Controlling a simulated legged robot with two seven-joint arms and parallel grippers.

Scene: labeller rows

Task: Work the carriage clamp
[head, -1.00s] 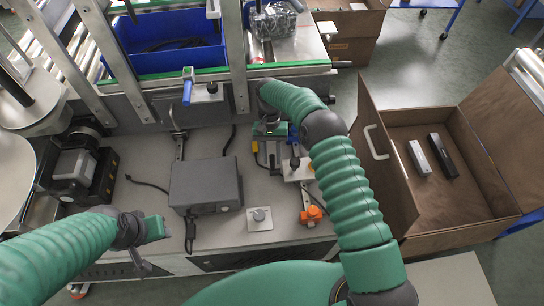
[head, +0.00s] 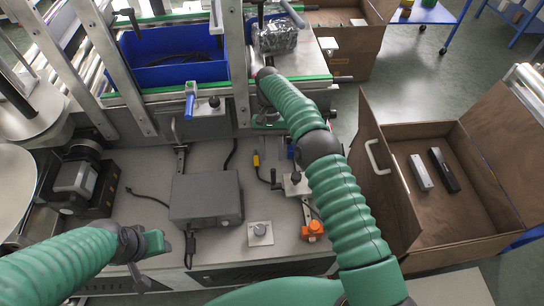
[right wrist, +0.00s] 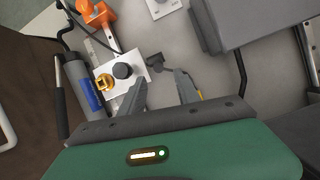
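A pale plate with a black knob (head: 296,183) sits on a rail on the bench, right of the grey box; I take it as the carriage clamp. In the right wrist view the black knob (right wrist: 122,71) stands on its white plate, left of my fingers. My right gripper (right wrist: 162,82) is open and empty, apart from the knob. In the head view the arm mostly hides this gripper (head: 268,121), which is beyond the knob near the machine's frame. My left gripper (head: 145,262) is at the bench's front left; its fingers are unclear.
An orange part (head: 313,230) is at the rail's near end. A grey box (head: 206,198) and a small plate with a grey knob (head: 260,232) stand left of it. A blue-handled lever (head: 190,102) is on the frame. An open brown crate (head: 440,240) stands right.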

